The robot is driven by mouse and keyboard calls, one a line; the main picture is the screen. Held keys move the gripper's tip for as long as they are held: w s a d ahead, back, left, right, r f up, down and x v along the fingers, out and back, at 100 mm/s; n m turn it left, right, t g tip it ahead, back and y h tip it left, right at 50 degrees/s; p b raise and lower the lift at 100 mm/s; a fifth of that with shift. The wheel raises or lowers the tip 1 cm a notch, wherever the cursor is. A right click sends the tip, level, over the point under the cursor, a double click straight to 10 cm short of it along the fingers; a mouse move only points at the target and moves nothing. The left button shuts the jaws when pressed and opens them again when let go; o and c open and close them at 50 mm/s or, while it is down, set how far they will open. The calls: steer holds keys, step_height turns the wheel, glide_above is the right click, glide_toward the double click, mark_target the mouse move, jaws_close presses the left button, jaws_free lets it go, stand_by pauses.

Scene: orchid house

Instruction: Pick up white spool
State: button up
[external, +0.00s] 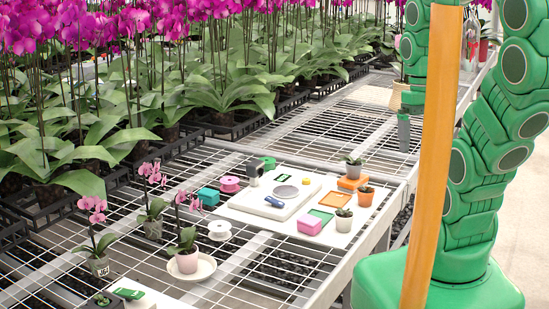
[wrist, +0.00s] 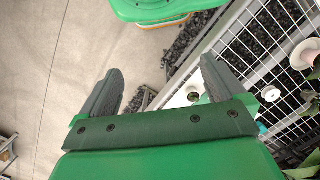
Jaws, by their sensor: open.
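The white spool (external: 220,230) stands on the wire mesh bench in the external view, behind and right of a potted orchid (external: 187,250) on a white saucer (external: 206,267). In the external view an orange post hides part of my arm.
A white board (external: 236,205) holds a scale, a pink box (external: 310,224) and small pots. A pink spool (external: 229,184) and a teal box (external: 206,197) are behind the white spool. Orchids stand at left. An orange post (external: 436,150) rises in front of my arm.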

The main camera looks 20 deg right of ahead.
mark_target(221, 225)
stand_by(0.3)
steer(key=w+a+f+m+g+y, duration=0.15)
steer(key=w+a+y, duration=0.35)
steer(key=a, duration=0.5)
steer(key=w+a+f+m+y, duration=0.2)
steer(key=w+a+f+y, duration=0.1)
steer(key=w+a, duration=0.55)
steer(key=w+a+f+m+g+y, duration=0.1)
steer(key=w+a+f+m+y, duration=0.2)
steer(key=a, duration=0.9)
steer(key=w+a+f+m+t, duration=0.1)
steer(key=w+f+m, duration=0.3)
steer(key=f, duration=0.3)
steer(key=w+a+f+m+t+y, duration=0.1)
steer(key=w+f+m+t, duration=0.1)
steer(key=w+f+m, duration=0.2)
steer(key=w+a+f+m+t+y, duration=0.1)
steer(key=w+f+m, duration=0.3)
steer(key=f, duration=0.6)
steer(key=shift+w+a+f+t, duration=0.15)
steer(key=shift+w+a+t, duration=0.2)
steer(key=shift+w+a, duration=0.1)
steer(key=shift+x, duration=3.9)
